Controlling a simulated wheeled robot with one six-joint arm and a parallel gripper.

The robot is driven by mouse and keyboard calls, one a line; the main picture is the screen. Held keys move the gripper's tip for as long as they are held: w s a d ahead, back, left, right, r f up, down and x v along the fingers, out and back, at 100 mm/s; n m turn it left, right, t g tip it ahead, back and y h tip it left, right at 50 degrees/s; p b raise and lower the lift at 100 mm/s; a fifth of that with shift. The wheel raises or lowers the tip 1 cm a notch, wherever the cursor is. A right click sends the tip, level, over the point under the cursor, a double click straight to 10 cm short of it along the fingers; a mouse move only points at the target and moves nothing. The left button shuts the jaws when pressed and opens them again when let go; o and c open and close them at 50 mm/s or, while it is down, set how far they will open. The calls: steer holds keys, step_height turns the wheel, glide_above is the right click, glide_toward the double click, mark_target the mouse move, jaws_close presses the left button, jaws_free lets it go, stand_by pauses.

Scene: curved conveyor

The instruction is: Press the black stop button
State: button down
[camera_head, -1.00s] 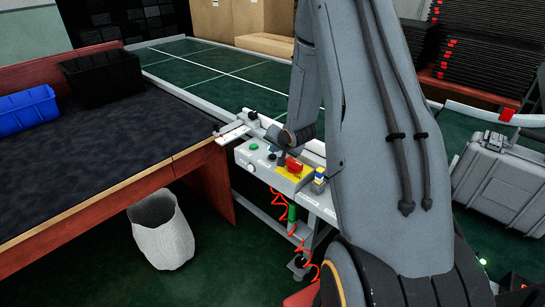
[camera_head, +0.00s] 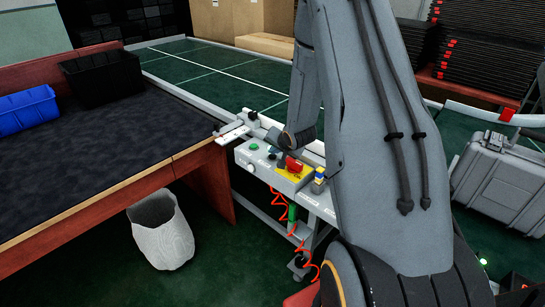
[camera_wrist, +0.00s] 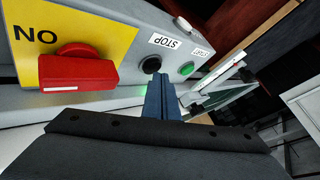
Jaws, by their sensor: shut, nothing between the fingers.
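The black stop button (camera_wrist: 151,64) is round and sits on the grey control box (camera_wrist: 120,70), beside a white STOP label, in the wrist view. My gripper (camera_wrist: 158,77) is shut and empty. Its bluish fingertips are at the lower edge of the button in the picture, very close to it; I cannot tell whether they touch. In the head view the control box (camera_head: 250,169) stands at the conveyor's end, and my arm reaches over it. The button is too small to make out clearly there.
A green button (camera_wrist: 187,69) with a START label is right of the stop button. A big red knob (camera_wrist: 78,70) on a yellow plate (camera_wrist: 110,32) is to the left. A table (camera_head: 90,165) and a white bin (camera_head: 162,240) stand left of the box.

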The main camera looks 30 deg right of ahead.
mark_target(274, 158)
steer(key=shift+f, duration=0.45)
stand_by(0.4)
stand_by(0.3)
steer(key=shift+r+p, duration=0.65)
steer(key=shift+r, duration=0.2)
steer(key=shift+r+p, duration=2.1)
steer(key=shift+r, duration=0.4)
